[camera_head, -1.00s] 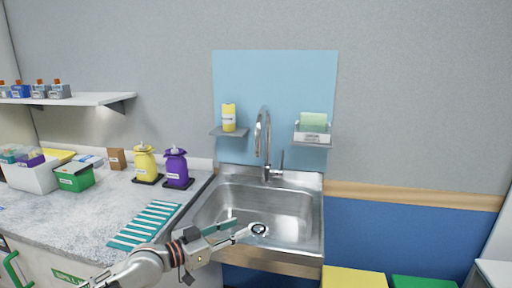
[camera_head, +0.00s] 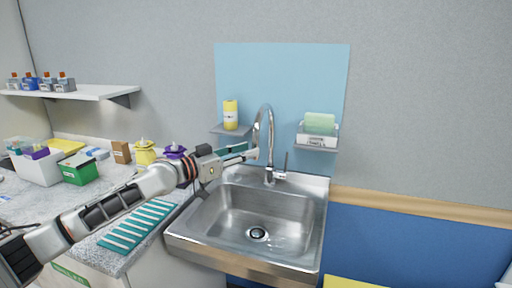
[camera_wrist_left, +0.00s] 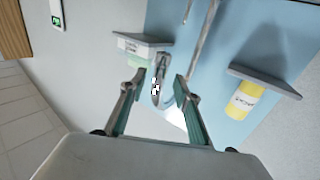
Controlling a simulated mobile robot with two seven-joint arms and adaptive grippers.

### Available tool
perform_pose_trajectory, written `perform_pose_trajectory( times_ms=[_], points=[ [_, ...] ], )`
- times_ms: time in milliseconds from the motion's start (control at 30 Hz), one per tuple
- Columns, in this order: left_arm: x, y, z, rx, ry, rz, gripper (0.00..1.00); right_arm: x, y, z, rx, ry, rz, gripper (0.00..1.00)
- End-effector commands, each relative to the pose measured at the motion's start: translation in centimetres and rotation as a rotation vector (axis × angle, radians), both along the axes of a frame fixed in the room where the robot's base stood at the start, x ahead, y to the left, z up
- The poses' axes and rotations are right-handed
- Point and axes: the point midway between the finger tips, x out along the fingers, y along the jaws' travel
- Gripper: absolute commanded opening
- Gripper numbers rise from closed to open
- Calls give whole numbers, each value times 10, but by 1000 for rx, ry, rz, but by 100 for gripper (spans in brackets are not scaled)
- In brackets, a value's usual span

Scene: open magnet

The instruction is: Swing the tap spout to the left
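The chrome tap (camera_head: 270,140) stands at the back of the steel sink, its curved spout coming down on the left side of its upright post. My left gripper (camera_head: 251,151) is at the spout's lower end. In the left wrist view, the spout tip (camera_wrist_left: 157,88) shows between the two fingers of the left gripper (camera_wrist_left: 155,88), with a gap visible on both sides, so the gripper is open. I cannot tell whether a finger touches it. The tap lever (camera_head: 284,165) is to the right of the post. My right gripper is not in view.
The sink basin (camera_head: 230,215) is empty below the arm. A shelf with a yellow bottle (camera_head: 230,115) and a shelf with a green sponge (camera_head: 319,123) flank the tap. Purple (camera_head: 174,152) and yellow (camera_head: 145,152) dispensers stand partly behind my left arm.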

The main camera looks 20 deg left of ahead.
Motion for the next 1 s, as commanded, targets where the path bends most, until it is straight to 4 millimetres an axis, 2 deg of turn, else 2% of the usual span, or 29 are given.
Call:
perform_pose_trajectory(
  times_ms=[233,600,633,733,767,1000],
  points=[
    [25,-19,0,-1,1,0,32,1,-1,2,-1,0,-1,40],
    [30,-23,-1,1,1,0,32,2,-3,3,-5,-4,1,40],
    [30,-23,-1,1,1,0,29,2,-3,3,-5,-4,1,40],
    [30,-22,-1,1,1,0,3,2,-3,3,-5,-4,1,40],
    [30,-22,-1,1,1,0,0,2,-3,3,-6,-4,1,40],
    [30,-22,-1,1,1,0,0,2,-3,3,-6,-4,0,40]
  ],
)
